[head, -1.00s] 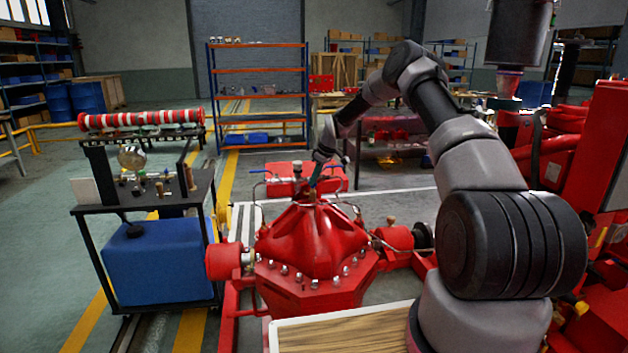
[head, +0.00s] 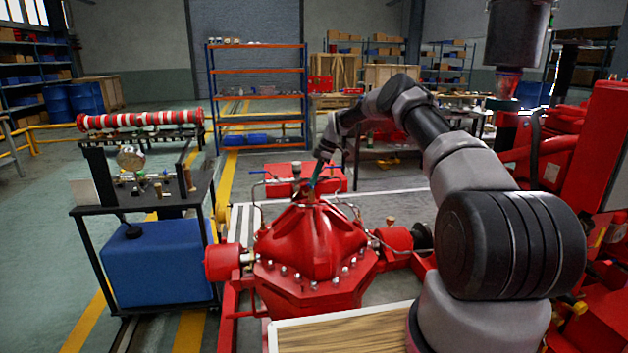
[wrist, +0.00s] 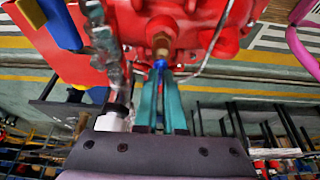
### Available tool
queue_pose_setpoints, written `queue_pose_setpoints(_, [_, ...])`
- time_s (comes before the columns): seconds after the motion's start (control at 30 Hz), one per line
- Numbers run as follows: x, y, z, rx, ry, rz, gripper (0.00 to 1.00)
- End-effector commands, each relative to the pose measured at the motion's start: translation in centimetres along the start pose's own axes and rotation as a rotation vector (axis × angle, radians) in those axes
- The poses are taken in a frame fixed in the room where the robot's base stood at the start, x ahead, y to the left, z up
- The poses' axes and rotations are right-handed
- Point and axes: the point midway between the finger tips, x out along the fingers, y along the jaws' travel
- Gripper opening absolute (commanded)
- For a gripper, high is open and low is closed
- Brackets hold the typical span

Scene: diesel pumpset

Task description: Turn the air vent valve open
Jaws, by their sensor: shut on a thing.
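The air vent valve is a small brass fitting with a blue handle on top of the red pump casing (head: 312,240). In the wrist view its brass body (wrist: 162,42) stands out from the red casing, and the blue handle (wrist: 160,65) lies at my fingertips. My gripper (wrist: 161,72) has two teal fingers close together, shut on the blue handle. In the head view my gripper (head: 312,186) reaches down to the casing's top and hides most of the valve. The handle's exact angle is too small to tell.
Thin metal pipes (head: 262,192) run beside the casing's top. A red box-shaped part (head: 290,178) with blue levers lies just behind. A cart with a blue tank (head: 158,262) stands left, and large red machinery (head: 560,150) stands right.

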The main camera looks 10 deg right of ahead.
Motion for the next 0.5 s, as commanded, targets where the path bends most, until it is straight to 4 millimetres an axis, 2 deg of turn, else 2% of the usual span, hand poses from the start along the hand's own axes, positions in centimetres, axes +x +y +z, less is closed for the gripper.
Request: queue_pose_setpoints(0.5, [-0.02,0.07,0.11,-0.034,-0.003,-0.012,0.0])
